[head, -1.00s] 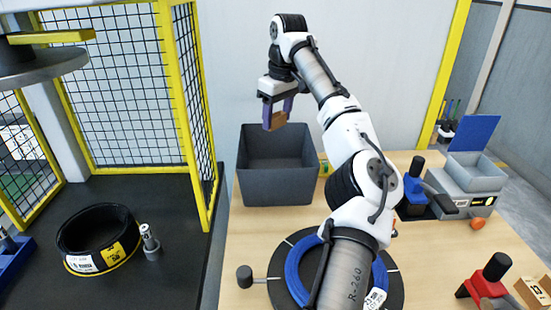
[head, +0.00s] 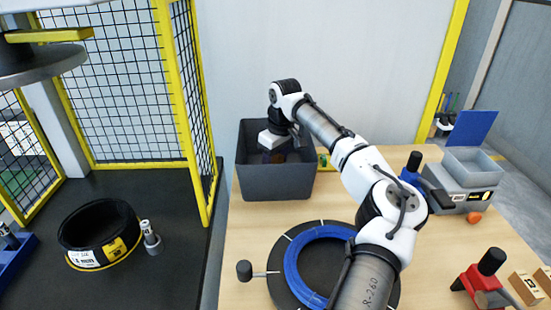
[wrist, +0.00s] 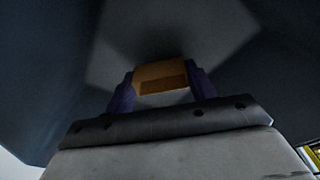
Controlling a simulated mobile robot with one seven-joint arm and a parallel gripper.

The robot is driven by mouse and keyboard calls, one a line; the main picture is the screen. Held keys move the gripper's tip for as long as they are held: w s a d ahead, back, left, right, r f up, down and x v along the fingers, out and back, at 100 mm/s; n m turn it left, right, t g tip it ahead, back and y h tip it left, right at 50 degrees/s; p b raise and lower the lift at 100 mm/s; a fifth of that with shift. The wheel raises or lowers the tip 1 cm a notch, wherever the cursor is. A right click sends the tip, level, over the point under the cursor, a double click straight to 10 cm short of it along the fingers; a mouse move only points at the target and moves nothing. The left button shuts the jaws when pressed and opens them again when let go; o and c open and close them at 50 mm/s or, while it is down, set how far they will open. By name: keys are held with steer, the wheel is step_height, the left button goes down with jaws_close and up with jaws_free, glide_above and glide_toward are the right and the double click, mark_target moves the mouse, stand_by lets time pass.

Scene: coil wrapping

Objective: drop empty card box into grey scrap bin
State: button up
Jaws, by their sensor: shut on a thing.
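The grey scrap bin (head: 275,183) stands at the back left of the wooden table. My gripper (head: 274,158) reaches down inside it, below the rim. In the wrist view my gripper (wrist: 163,88) has its two purple fingers shut on the small brown card box (wrist: 160,76). The dark bin walls (wrist: 45,70) surround it there. In the head view only a small part of the card box (head: 277,158) shows between the fingers. The bin's floor under the box is mostly hidden in the head view.
A black turntable with a blue coil (head: 300,265) sits at the front of the table. A grey machine with a tray (head: 465,180) and an orange ball (head: 474,217) are at the right. Yellow-framed mesh fencing (head: 120,80) stands left.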

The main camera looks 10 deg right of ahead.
steer(key=shift+f, duration=0.1)
steer(key=shift+f, duration=0.4)
steer(key=o, duration=1)
steer(key=r, duration=0.4)
steer(key=s+r, duration=0.1)
steer(key=r, duration=0.3)
steer(key=d+r+b, duration=0.1)
steer(key=r, duration=0.4)
steer(key=shift+s, duration=0.25)
